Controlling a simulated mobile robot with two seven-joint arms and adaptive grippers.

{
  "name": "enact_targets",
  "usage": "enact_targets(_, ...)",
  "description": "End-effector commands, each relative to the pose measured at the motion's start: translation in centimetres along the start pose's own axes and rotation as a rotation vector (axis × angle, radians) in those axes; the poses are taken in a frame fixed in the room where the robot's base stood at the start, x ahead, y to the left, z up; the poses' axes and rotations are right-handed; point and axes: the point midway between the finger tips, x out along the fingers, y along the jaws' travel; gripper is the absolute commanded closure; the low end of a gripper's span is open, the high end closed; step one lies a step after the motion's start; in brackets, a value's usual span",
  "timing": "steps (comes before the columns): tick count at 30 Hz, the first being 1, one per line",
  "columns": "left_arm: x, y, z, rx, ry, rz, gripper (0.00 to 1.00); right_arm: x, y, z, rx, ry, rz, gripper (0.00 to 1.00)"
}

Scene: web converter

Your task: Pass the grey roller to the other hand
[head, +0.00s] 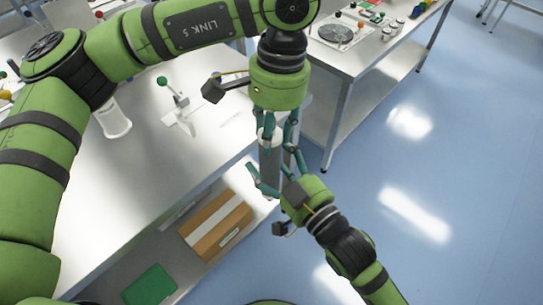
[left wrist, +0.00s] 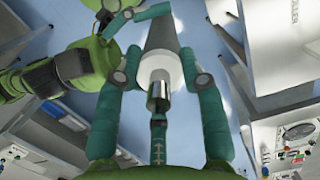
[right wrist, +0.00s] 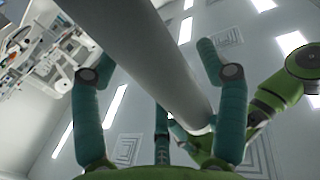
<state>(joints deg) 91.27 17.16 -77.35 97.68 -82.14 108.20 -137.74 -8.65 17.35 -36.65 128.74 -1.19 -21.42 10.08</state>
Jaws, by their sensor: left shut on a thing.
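The grey roller (head: 270,158) hangs upright below my left gripper (head: 276,133), off the table's right edge. My left gripper is shut on its upper end. In the left wrist view the roller (left wrist: 160,36) runs away between the fingers, its pale end and metal shaft towards the palm. My right gripper (head: 273,165) is at the roller's lower part, its fingers spread on either side. In the right wrist view the roller (right wrist: 150,62) crosses slantwise between the open fingers, in front of the palm. Fingers partly hide the roller in the head view.
A white table (head: 100,190) lies to the left, with a small stand (head: 178,105) and a clear cylinder (head: 113,120) on it. A brown box (head: 216,225) and a green item (head: 149,285) are on the lower shelf. Blue floor (head: 440,160) is free at right.

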Motion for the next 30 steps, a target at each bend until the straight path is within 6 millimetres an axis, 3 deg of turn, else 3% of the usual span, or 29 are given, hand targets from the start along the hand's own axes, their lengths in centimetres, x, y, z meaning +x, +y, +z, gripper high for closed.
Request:
enact_targets(11, -0.11, 0.34, -0.19, 0.006, 0.01, 0.008, 1.0, 0.53, -0.35, -0.09, 0.002, 0.002, -0.007, 0.29)
enact_targets(15, -0.15, 0.35, -0.2, 0.007, 0.01, 0.008, 1.0, 0.52, -0.4, -0.05, 0.002, 0.001, -0.008, 0.85)
enact_targets(19, -0.23, 0.4, -0.21, 0.009, 0.012, 0.008, 1.0, 0.51, -0.43, 0.08, 0.003, -0.002, -0.008, 0.87)
enact_targets(20, -0.25, 0.41, -0.22, 0.009, 0.012, 0.008, 0.52, 0.52, -0.44, -0.04, 0.003, 0.001, -0.008, 0.88)
enact_targets(21, -0.26, 0.42, -0.22, 0.009, 0.013, 0.009, 0.36, 0.51, -0.45, 0.0, 0.003, 0.0, -0.009, 0.96)
enact_targets(22, -0.25, 0.4, -0.21, 0.008, 0.012, 0.008, 0.32, 0.51, -0.44, 0.01, 0.003, 0.0, -0.008, 0.96)
enact_targets(30, -0.11, 0.2, -0.13, 0.004, 0.007, 0.005, 0.32, 0.5, -0.24, -0.12, 0.001, 0.003, -0.005, 0.96)
